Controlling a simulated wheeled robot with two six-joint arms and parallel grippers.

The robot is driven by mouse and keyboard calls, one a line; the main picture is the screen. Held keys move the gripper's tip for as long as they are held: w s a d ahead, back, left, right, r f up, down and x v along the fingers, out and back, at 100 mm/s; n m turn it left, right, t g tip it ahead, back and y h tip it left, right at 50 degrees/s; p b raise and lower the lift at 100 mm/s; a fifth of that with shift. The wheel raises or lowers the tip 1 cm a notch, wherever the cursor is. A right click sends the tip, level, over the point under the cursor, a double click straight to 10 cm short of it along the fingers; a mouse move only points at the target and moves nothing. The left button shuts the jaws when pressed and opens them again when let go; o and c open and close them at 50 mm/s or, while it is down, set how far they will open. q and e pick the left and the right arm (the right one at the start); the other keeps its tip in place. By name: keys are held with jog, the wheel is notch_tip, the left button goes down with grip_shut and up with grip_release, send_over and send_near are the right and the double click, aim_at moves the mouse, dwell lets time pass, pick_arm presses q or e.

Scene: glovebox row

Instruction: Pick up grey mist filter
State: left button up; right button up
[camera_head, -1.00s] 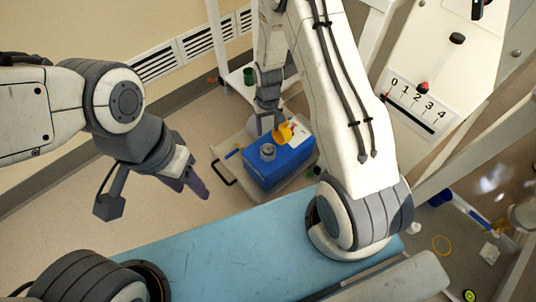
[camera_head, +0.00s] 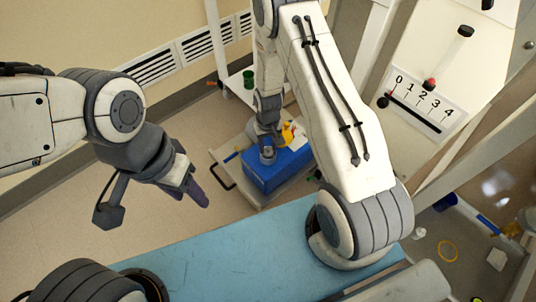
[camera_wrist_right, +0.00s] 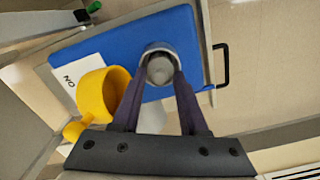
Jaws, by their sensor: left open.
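The grey mist filter (camera_head: 267,157), a small grey cylinder, stands on top of a blue box (camera_head: 262,177) in the head view. In the right wrist view the filter (camera_wrist_right: 160,68) is between the fingertips of my right gripper (camera_wrist_right: 160,85). The fingers are apart, one on each side of it; whether they press on it I cannot tell. In the head view my right gripper (camera_head: 267,143) is right over the filter. My left gripper (camera_head: 197,188) is open and empty, away to the left.
A yellow cup-like thing (camera_wrist_right: 100,95) and a white label (camera_wrist_right: 62,80) are beside my right gripper on the blue box. The box is on a cart with a black handle (camera_head: 224,177). A blue bench surface (camera_head: 210,240) lies in front. A number scale (camera_head: 424,104) is at right.

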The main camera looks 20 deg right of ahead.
grip_shut()
dwell(1.2)
